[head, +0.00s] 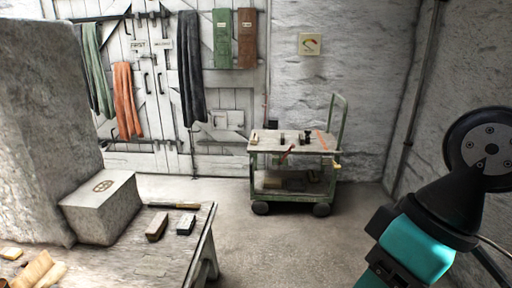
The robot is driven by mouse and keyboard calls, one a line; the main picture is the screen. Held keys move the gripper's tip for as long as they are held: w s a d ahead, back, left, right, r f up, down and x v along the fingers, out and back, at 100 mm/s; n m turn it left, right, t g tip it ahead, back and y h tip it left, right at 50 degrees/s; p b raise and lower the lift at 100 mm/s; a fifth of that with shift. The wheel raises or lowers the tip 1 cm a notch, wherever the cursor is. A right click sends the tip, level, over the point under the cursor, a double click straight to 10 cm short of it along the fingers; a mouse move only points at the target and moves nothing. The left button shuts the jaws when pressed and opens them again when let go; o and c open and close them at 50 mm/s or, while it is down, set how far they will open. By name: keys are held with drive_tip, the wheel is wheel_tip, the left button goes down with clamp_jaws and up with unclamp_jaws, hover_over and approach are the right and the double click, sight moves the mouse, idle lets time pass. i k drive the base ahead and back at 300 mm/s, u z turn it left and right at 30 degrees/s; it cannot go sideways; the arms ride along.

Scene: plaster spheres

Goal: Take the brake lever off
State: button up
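A green-framed trolley (254,180) on dark wheels stands by the back wall, with a push handle (341,112) at its right end. A small red lever-like piece (286,155) shows at the front edge of its top; it may be the brake lever, but it is too small to be sure. A yellow piece (337,165) sits at the trolley's right end. My arm shows at the lower right, in black and teal, well apart from the trolley. My gripper is out of the frame.
Small dark tools and an orange strip (322,140) lie on the trolley top. A wooden bench (130,255) at lower left bears blocks and a stone box (101,207). Cloths hang on the white doors behind. The floor (270,240) between bench and trolley is clear.

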sight(293, 146)
drive_tip(key=z, duration=0.1)
drive_tip(key=i, duration=2.95)
drive_tip(key=z, duration=0.1)
